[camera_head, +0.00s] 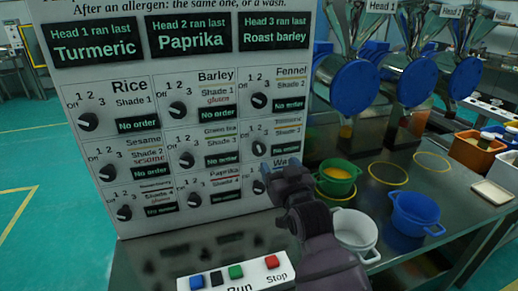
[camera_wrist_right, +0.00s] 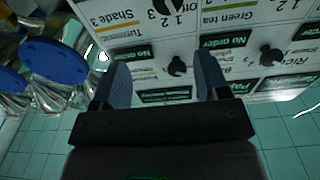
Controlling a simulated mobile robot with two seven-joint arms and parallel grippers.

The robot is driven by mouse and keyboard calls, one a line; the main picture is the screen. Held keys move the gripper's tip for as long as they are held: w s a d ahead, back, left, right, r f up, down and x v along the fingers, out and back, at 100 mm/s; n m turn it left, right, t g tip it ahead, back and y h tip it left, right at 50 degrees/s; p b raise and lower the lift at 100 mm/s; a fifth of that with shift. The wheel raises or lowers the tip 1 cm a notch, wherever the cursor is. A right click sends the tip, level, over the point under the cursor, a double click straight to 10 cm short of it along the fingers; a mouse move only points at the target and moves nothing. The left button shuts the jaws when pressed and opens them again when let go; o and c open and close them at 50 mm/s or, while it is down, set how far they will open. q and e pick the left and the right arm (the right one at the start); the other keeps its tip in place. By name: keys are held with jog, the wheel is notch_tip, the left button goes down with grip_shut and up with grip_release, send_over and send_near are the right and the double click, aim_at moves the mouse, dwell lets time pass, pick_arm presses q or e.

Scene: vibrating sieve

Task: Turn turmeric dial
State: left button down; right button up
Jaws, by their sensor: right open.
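The turmeric dial (camera_head: 259,148) is a black round knob on the white panel, in the right column's middle row, left of its Shade 3 label. It also shows at the top edge of the right wrist view (camera_wrist_right: 163,6), where the panel is upside down. My right gripper (camera_head: 284,169) is open and empty, in front of the panel just below and right of the dial, apart from it in the picture. It covers part of the Wash label. In the wrist view its fingers (camera_wrist_right: 160,80) stand apart with nothing between them. My left gripper is not in view.
The fennel dial (camera_head: 259,100) is above and the wash dial (camera_head: 259,186) below. A green pot (camera_head: 337,187), a white pot (camera_head: 355,234) and a blue pot (camera_head: 416,222) stand right of my arm. A Run/Stop button box (camera_head: 240,274) is in front.

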aim_at(260, 150)
jog(key=shift+g, duration=0.4)
jog(key=x, duration=0.3)
jog(key=a+f+b+x, duration=0.1)
jog(key=x, duration=0.6)
jog(key=shift+w+a+f, duration=0.1)
jog(key=shift+a+f, duration=0.05)
jog(key=shift+a, duration=0.15)
jog(key=shift+b+x, duration=0.3)
jog(key=shift+x, duration=0.45)
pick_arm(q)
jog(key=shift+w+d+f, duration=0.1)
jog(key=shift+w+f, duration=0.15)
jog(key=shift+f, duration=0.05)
pick_arm(e)
jog(key=shift+c, duration=0.4)
jog(key=c, duration=0.8)
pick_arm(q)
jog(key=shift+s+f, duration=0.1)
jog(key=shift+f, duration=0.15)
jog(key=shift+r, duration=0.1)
